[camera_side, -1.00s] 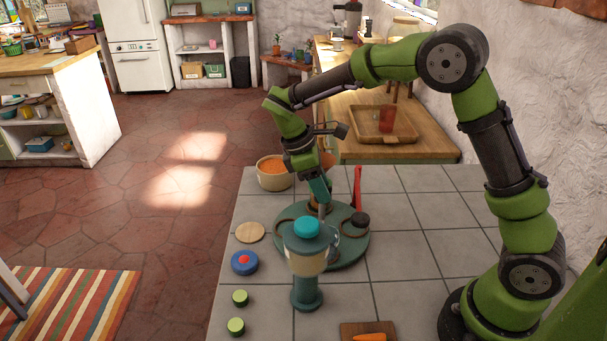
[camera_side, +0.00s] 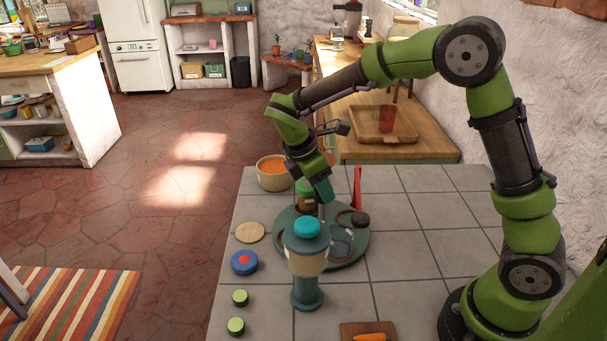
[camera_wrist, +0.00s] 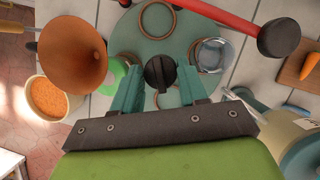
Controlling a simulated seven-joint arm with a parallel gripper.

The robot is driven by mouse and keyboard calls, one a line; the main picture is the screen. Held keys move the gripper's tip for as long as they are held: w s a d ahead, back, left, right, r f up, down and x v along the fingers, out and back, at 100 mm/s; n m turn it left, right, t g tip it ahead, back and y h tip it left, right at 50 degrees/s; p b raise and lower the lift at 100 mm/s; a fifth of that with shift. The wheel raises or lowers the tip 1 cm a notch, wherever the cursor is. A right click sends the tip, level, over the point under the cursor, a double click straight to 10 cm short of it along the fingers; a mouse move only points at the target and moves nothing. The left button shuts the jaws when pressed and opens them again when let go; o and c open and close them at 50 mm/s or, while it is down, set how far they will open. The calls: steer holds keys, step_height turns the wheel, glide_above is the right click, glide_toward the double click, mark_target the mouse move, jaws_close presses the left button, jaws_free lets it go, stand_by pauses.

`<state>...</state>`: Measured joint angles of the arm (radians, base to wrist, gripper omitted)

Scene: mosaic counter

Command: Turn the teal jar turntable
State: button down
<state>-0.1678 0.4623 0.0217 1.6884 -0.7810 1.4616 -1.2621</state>
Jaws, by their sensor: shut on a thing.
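The teal turntable (camera_side: 368,243) lies flat on the tiled counter and also shows in the wrist view (camera_wrist: 181,42). It carries brown ring-shaped holders (camera_wrist: 158,20) and a green-lidded jar (camera_side: 305,196), partly hidden by my gripper. My gripper (camera_side: 321,203) points down over the turntable's middle. In the wrist view its two teal fingers (camera_wrist: 158,88) are shut around a dark central knob (camera_wrist: 160,72). A glass-like round piece (camera_wrist: 212,55) sits in a holder. A teal-topped beige dispenser (camera_side: 306,258) hides the turntable's front edge.
A bowl of orange food (camera_side: 274,174) and a brown funnel (camera_wrist: 72,52) are behind. Tiles at right are clear.

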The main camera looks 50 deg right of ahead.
steer(key=shift+s+r+n+t, duration=0.1)
steer(key=shift+n+t, duration=0.55)
steer(key=shift+n, duration=1.05)
steer(key=shift+s+n+t, duration=0.1)
steer(key=shift+n+t, duration=0.55)
steer(key=shift+n, duration=1.05)
steer(key=shift+s+n+t, duration=0.1)
steer(key=shift+n+t, duration=0.8)
steer(key=shift+n, duration=1.8)
steer(key=shift+n+y, duration=0.4)
steer(key=shift+n, duration=0.2)
steer(key=c, duration=0.9)
jaws_free()
steer(key=shift+c, duration=0.2)
steer(key=v, duration=1.6)
steer(key=shift+s+r, duration=0.3)
steer(key=shift+s, duration=0.15)
